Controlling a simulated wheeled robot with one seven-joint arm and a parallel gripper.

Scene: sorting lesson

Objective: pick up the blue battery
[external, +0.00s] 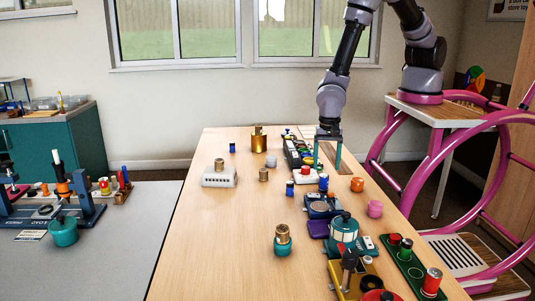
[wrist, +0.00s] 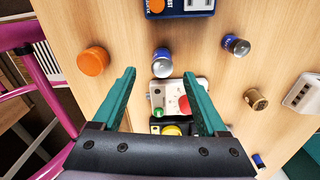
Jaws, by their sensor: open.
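Several small blue cylinders stand on the table, and I cannot tell for sure which is the blue battery. One, blue with a pale top (external: 323,182), is just in front of my gripper (external: 327,169). In the wrist view this cylinder (wrist: 162,64) shows just beyond the gap between my green fingertips (wrist: 158,76). A second blue cylinder (external: 289,188) stands to its left; it shows at right in the wrist view (wrist: 236,45). A third blue cylinder (external: 232,147) stands farther back at left. My gripper is open and empty.
A white button box (wrist: 165,98) lies below my fingers. An orange cylinder (external: 357,184) and a pink cup (external: 375,208) stand at right. A blue device (external: 322,207) and teal lantern (external: 344,228) stand in front. The table's left front (external: 220,245) is clear.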

